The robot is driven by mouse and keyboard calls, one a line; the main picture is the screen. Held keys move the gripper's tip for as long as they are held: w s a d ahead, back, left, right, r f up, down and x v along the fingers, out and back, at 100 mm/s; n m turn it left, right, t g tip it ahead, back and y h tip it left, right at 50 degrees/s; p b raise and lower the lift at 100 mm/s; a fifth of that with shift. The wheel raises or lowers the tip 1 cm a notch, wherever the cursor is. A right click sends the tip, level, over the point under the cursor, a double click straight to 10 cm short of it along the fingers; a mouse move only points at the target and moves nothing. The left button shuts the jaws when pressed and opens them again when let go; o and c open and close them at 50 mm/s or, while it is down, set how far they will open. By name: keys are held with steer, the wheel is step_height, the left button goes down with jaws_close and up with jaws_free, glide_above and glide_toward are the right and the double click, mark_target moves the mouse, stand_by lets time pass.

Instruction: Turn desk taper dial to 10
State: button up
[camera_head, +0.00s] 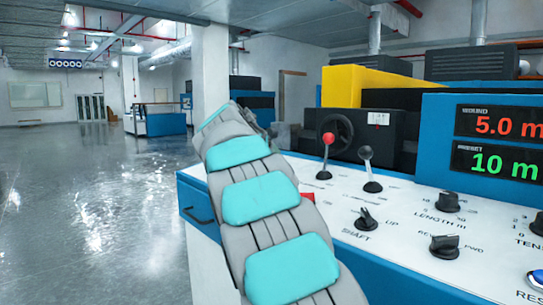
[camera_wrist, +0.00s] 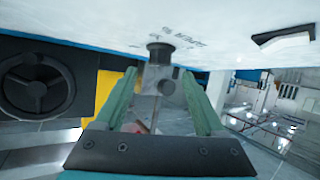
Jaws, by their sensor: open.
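In the wrist view, a dark knob with a grey lower body (camera_wrist: 158,50) sticks out from the white desk top, which appears upside down. My gripper (camera_wrist: 158,77) is open. Its two green fingers lie on either side of the knob in the picture; I see no clear contact. In the head view my arm covers the desk's left part, and my gripper cannot be made out. No dial marked taper is readable there.
Displays read 5.0 m (camera_head: 505,124) and 10 m (camera_head: 500,162). Open floor lies left.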

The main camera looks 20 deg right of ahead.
steer(key=p+x, duration=0.1)
steer(key=x, duration=0.5)
steer(key=shift+c, duration=0.4)
jaws_close()
